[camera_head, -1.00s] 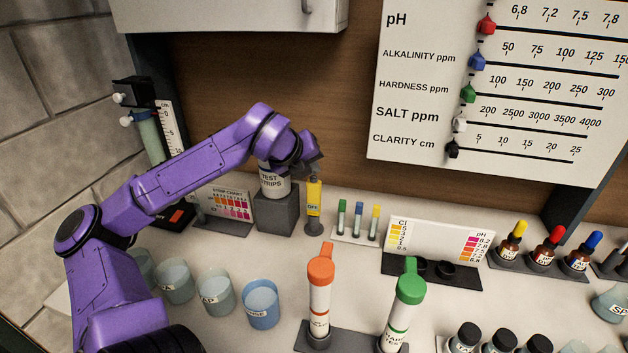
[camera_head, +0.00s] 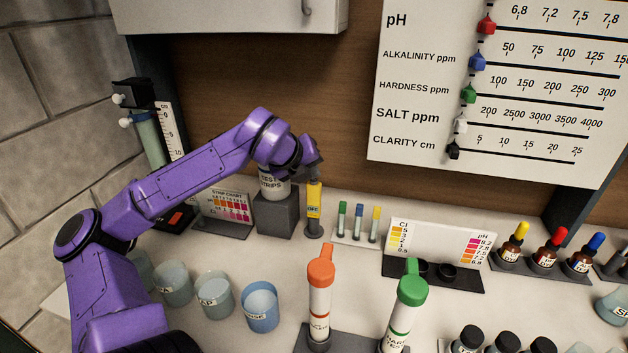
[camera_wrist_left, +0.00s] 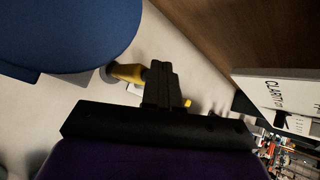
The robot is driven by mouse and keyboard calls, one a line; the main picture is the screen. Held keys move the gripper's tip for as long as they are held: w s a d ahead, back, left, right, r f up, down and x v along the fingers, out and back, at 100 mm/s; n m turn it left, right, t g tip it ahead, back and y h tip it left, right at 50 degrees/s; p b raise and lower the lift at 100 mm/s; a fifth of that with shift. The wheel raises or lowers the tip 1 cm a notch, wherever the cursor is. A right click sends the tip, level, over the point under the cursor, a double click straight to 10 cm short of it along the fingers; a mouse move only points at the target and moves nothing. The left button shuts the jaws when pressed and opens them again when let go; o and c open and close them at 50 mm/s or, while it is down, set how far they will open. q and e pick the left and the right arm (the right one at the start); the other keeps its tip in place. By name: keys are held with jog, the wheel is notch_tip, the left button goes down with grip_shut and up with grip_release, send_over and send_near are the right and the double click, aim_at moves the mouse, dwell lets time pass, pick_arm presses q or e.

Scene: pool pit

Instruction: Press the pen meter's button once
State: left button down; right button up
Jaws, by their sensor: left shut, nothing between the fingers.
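The yellow pen meter (camera_head: 314,198) stands upright in a small dark round base beside the grey block. Its small display appears to read OFF. My left gripper (camera_head: 314,172) is shut and empty, pointing down at the top of the meter. Its tips look at or just above the meter's top; I cannot tell whether they touch. The button is hidden by the gripper. In the left wrist view the shut fingers (camera_wrist_left: 160,82) cover part of the yellow meter (camera_wrist_left: 127,73). My right gripper is not in view.
The test strips bottle (camera_head: 273,185) on its grey block (camera_head: 276,215) stands close to the meter's left. A rack of small capped vials (camera_head: 358,222) is to the right. A large blue round surface (camera_wrist_left: 70,30) is close in the left wrist view. Cups (camera_head: 260,305) stand in front.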

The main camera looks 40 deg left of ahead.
aim_at(311, 185)
pick_arm(q)
jog(key=shift+f, duration=0.15)
dwell(0.3)
jog(key=shift+r+p, duration=0.45)
jog(key=shift+r, duration=0.5)
notch_tip(311, 185, up, 5)
jog(key=p, duration=0.3)
dwell(0.5)
